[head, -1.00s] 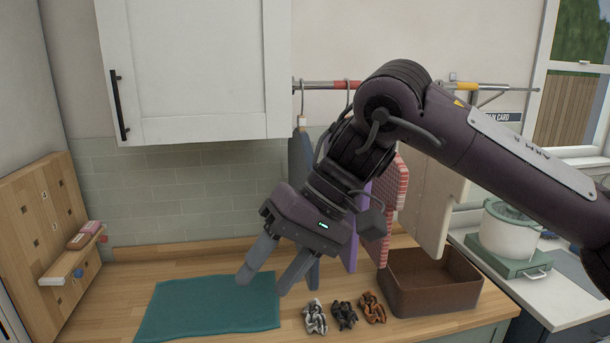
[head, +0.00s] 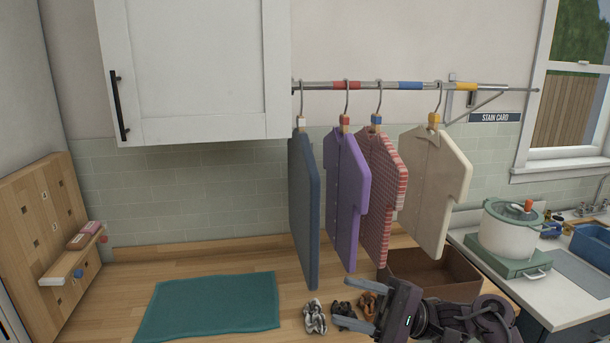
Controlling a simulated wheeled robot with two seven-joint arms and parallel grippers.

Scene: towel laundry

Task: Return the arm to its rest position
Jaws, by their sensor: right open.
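My right gripper (head: 366,305) is low in the head view, right of the middle, at the front of the wooden counter. Its fingers point left and are apart, with nothing seen between them. It covers part of the brown box (head: 448,272) and part of the dark and orange-brown scrunchies. My left gripper is not in view. A teal towel (head: 210,306) lies flat on the counter to the left, clear of the gripper.
A grey scrunchie (head: 315,316), a dark one (head: 344,316) and an orange-brown one (head: 368,304) lie near the gripper. Several garments hang from a rail (head: 400,85) above. A pot (head: 508,230) stands at right. A wooden pegboard (head: 40,235) leans at left.

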